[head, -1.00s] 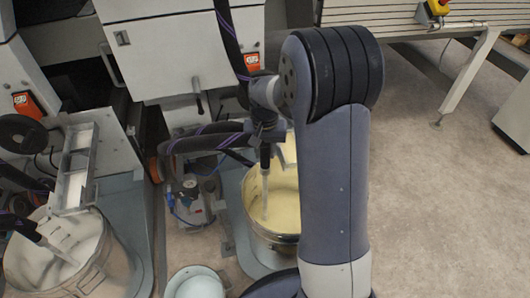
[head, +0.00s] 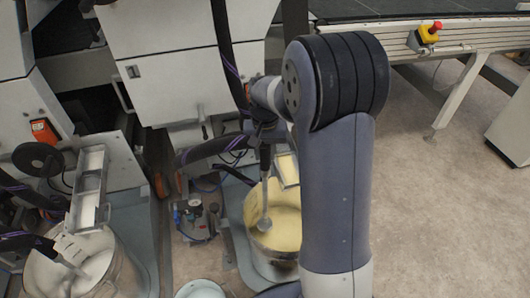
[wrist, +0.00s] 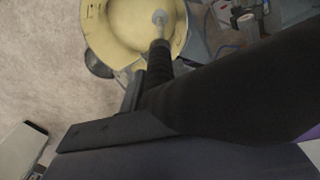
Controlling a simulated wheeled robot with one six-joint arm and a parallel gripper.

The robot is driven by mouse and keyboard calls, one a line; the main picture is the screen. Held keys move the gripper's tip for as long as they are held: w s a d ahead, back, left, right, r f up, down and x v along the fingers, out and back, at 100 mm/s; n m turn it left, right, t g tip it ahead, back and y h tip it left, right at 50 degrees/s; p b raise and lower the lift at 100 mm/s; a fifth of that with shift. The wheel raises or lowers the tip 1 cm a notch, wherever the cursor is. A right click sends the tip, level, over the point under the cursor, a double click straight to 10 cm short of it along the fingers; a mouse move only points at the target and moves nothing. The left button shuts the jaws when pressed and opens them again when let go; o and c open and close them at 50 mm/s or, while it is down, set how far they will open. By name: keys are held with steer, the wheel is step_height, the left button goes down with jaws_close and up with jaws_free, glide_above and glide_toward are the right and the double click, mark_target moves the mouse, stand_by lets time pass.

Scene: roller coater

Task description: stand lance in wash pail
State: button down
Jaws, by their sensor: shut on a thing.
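The lance (head: 264,190), a dark-topped rod with a pale shaft and wider pale foot, hangs nearly upright over a pail of yellow coating (head: 277,262). My gripper (head: 266,132) is shut on its dark upper part; arm links partly hide the jaws. The lance foot shows whole against the yellow, and I cannot tell its exact height above it. The lance (wrist: 160,45) also shows in the wrist view, its foot over the yellow. A smaller round vessel with a pale top (head: 201,290), probably the wash pail, is cut off at the bottom edge of the head view.
A second pail (head: 115,272) with whitish content and another lance (head: 72,252) stands at left. A dark hose (head: 205,149) runs left from my gripper. The machine's front panel (head: 185,65) is close behind. Open floor (head: 440,220) lies at right.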

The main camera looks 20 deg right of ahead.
step_height(320, 180, up, 21)
steer(key=p, duration=1.6)
steer(key=shift+p, duration=0.35)
